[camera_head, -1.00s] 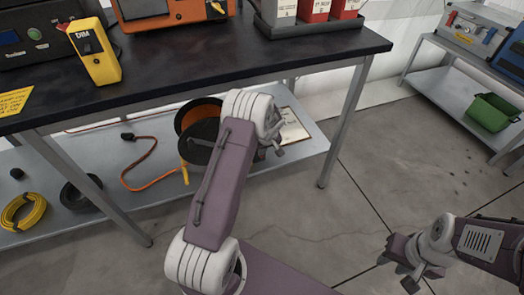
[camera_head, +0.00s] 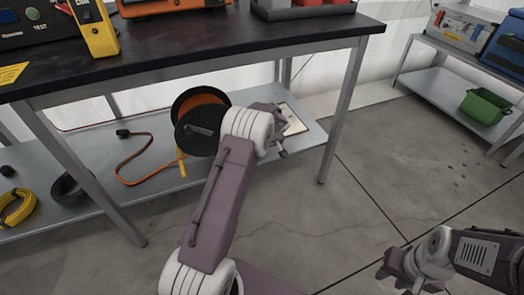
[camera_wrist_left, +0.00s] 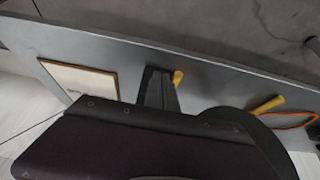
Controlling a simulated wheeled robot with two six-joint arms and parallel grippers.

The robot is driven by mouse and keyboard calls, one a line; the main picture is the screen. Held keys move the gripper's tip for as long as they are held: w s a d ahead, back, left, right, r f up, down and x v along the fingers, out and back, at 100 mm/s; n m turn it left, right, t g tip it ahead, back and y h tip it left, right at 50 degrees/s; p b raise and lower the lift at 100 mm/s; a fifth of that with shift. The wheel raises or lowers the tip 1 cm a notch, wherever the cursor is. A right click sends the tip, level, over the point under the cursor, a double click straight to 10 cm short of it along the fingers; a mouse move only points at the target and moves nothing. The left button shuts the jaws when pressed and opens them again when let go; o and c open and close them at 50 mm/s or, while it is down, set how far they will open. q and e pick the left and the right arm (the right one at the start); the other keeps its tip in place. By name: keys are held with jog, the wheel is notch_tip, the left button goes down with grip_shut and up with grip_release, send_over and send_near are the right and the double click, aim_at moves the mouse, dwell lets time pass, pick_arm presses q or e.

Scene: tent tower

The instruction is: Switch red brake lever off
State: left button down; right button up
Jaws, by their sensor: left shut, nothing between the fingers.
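I cannot make out a red brake lever in either view. My left arm rises from the bottom middle of the head view. My left gripper (camera_head: 281,145) is small, partly hidden behind its wrist, and shut with nothing seen in it. It is in front of the bench's lower shelf, over the clipboard and right of the cable reel. My right gripper (camera_head: 392,273) is at the bottom right over bare floor, holding nothing that I can see. Its finger gap is unclear. The left wrist view shows a large dark form at the bottom that I cannot identify.
A dark-topped bench (camera_head: 180,60) carries a yellow meter (camera_head: 96,32) and a device with a green button (camera_head: 33,14). A green crate (camera_head: 484,107) is far right. The middle floor is clear.

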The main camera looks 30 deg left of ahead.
pick_arm(q)
jog(key=shift+w+a+r, duration=0.1)
pick_arm(e)
jog(key=shift+r, duration=0.2)
pick_arm(q)
jog(key=shift+w+a+r+p, duration=0.3)
jog(key=shift+w+a+p, duration=0.15)
jog(key=shift+p, duration=0.25)
pick_arm(e)
jog(key=shift+r, duration=0.6)
